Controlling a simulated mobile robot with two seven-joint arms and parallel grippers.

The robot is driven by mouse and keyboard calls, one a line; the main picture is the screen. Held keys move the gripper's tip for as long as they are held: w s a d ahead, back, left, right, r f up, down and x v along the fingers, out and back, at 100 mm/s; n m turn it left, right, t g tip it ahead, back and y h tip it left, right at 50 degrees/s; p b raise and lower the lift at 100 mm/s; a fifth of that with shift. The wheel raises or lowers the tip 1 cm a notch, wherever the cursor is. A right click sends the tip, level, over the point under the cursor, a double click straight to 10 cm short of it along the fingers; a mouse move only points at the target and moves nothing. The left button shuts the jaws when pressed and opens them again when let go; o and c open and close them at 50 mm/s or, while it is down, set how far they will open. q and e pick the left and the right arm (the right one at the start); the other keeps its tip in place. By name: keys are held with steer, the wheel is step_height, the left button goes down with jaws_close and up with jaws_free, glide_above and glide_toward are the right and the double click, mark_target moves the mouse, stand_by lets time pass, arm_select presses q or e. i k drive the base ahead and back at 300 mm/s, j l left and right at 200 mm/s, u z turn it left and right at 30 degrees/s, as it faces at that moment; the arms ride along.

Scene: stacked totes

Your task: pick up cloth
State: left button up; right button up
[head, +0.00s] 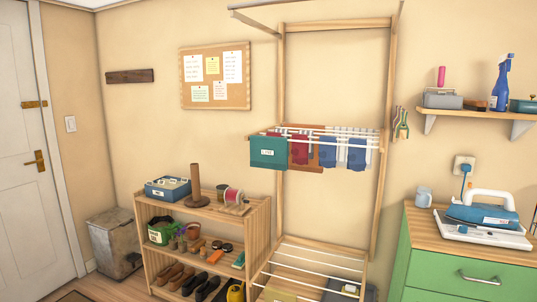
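Several cloths hang on the middle rails of a wooden drying rack (283,95) in the head view. A dark red cloth (299,152) hangs left of the middle, beside a teal piece with a white label (268,152). A blue cloth (328,152) and another blue cloth (357,156) hang to the right. Striped cloth shows behind them, partly hidden. I cannot tell which cloth the task means. Neither of my grippers is in view.
A wooden shelf (262,222) with shoes, pots and a blue box stands left of the rack. A green cabinet (455,272) with an iron (483,210) stands at the right. A wall shelf (480,112) holds a spray bottle. A white door (30,150) is far left.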

mark_target(271, 153)
steer(key=i+j+z, duration=0.15)
steer(key=z, duration=0.2)
steer(key=i+j+z, duration=0.3)
steer(key=j+z, duration=0.15)
steer(key=z, duration=0.2)
steer(key=i+j+z, duration=0.1)
steer(key=j, duration=0.25)
steer(key=i+j+z, duration=0.1)
steer(key=j, duration=0.25)
steer(key=i+j+z, duration=0.1)
steer(key=j, duration=0.25)
steer(key=i, duration=0.1)
